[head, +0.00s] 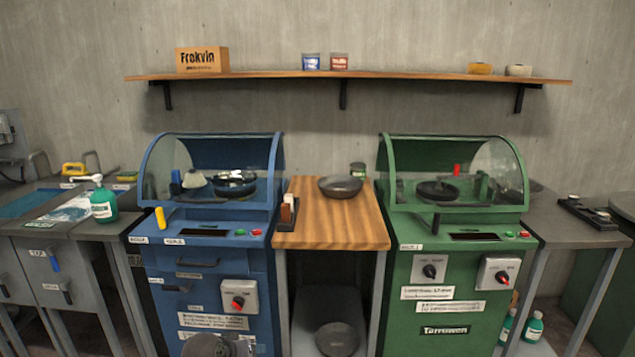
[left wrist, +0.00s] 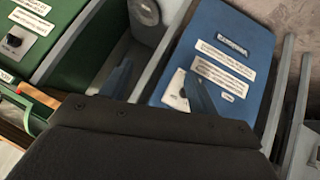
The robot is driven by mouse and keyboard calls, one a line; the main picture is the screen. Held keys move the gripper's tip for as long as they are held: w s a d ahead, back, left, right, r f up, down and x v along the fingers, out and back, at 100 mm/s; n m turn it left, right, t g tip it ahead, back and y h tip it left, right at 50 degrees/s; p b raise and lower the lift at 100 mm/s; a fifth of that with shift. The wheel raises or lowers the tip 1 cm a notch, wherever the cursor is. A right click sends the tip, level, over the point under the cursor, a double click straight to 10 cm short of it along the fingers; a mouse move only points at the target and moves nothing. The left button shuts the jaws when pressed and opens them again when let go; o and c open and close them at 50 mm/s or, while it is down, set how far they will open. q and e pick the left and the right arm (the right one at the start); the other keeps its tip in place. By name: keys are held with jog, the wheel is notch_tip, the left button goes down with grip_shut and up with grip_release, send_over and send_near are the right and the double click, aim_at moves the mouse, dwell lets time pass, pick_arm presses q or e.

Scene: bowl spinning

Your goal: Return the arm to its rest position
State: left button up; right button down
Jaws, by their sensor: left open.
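My left gripper (left wrist: 160,88) shows in the left wrist view with its two fingers apart and nothing between them. It hangs in front of the blue machine (left wrist: 215,50) and the gap beside it, apart from any object that I can make out. In the head view, a grey rounded part at the bottom, in front of the blue machine (head: 205,265), seems to be my left arm. Its gripper cannot be made out there. My right gripper is in neither view. A dark bowl (head: 340,187) rests on the wooden-topped table (head: 330,225).
The green machine (head: 455,270) stands right of the wooden-topped table. A dark bowl (head: 235,183) sits inside the blue machine's clear hood. A grey round object (head: 337,338) lies low under the table. A side bench with a green bottle (head: 103,203) stands at the left.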

pick_arm(q)
jog(key=s+d+m+g+p, duration=0.1)
jog(key=s+g+p, duration=0.1)
jog(key=s, duration=1.1)
jog(key=s+d+f+m+g+y+p, duration=0.1)
jog(key=s+p, duration=0.3)
jog(key=s, duration=1)
jog(key=s+d+f+m+g+p, duration=0.1)
jog(key=s+d+g+p, duration=0.1)
jog(key=s, duration=1.1)
jog(key=shift+s+d+f+g+y+p, duration=0.15)
jog(key=shift+s+d+g+y+p, duration=0.25)
jog(key=shift+g+p, duration=0.1)
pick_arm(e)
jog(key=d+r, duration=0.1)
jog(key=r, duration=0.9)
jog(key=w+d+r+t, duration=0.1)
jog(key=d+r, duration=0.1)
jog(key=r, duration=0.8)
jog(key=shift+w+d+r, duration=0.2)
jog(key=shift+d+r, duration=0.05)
